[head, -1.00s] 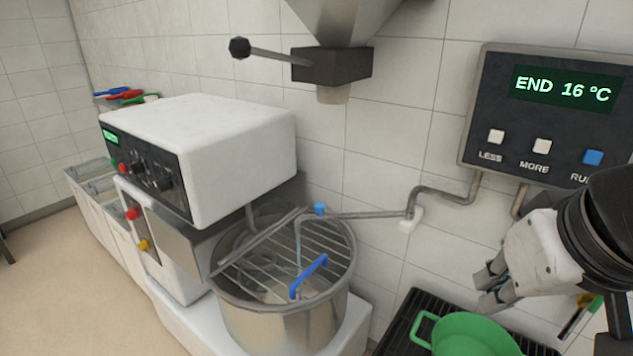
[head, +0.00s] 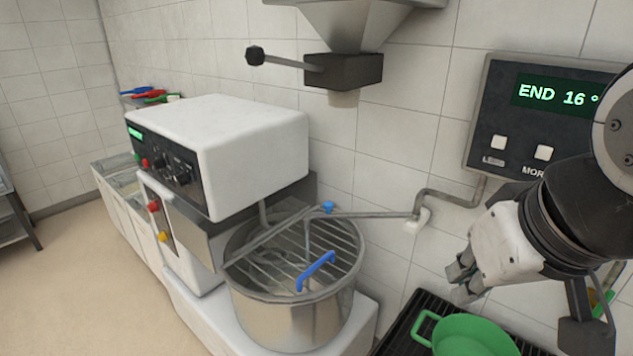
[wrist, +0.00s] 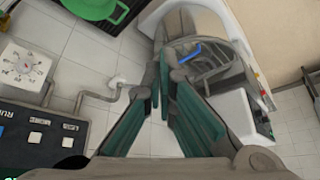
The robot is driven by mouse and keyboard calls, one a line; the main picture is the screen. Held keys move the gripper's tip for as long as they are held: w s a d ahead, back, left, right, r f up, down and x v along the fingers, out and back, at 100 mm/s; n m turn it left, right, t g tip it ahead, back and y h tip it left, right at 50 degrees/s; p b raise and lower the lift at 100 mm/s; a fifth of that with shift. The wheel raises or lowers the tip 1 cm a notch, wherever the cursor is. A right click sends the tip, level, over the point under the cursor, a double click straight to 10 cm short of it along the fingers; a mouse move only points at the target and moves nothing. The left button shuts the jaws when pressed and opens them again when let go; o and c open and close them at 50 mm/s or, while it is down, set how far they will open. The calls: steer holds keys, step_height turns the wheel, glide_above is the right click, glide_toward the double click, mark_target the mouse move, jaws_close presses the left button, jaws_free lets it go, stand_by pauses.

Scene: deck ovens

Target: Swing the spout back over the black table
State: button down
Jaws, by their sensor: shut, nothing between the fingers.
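The spout (head: 372,214) is a thin grey pipe from the wall with a blue piece (head: 328,207) near its outer end. It reaches left over the steel mixer bowl (head: 290,315), away from the black table (head: 398,327). In the wrist view the wall pipe (wrist: 97,96) shows at left, and the fingers hide part of the spout. My gripper (head: 462,284) is shut and empty, above the black table and right of the spout, apart from it. Its fingers (wrist: 162,85) also show in the wrist view.
A green pan (head: 470,335) stands on the black table. The bowl has a wire guard with a blue handle (head: 316,270). The white mixer head (head: 225,150) is left, a hopper with a lever (head: 343,70) above, and a control panel (head: 510,160) reading END 16 at right.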

steer(key=c, duration=2.3)
jaws_free()
steer(key=o, duration=0.5)
steer(key=shift+w+f, duration=0.1)
steer(key=shift+w, duration=0.15)
steer(key=shift+c, duration=0.2)
steer(key=o, duration=0.5)
steer(key=w+f+t+b, duration=0.1)
steer(key=w+f+b, duration=0.1)
steer(key=w, duration=0.3)
steer(key=w+d+f+b, duration=0.1)
steer(key=w+f+b, duration=0.1)
steer(key=w, duration=0.3)
steer(key=w+f+t+h+b, duration=0.1)
steer(key=w+f, duration=0.1)
steer(key=w, duration=0.4)
steer(key=shift+d+f+n+t+b, duration=0.3)
steer(key=shift+d+f+b, duration=0.05)
steer(key=shift+f+b, duration=0.05)
steer(key=shift+o, duration=0.2)
steer(key=n+t+y+b, duration=0.3)
steer(key=t+y+b, duration=0.5)
steer(key=b, duration=0.8)
glide_toward(330, 207)
steer(key=shift+t+h, duration=0.5)
steer(key=shift+h, duration=0.2)
steer(key=x, duration=1.1)
steer(key=shift+w+a+f, duration=0.1)
steer(key=shift+a+f, duration=0.2)
steer(key=shift+a, duration=0.2)
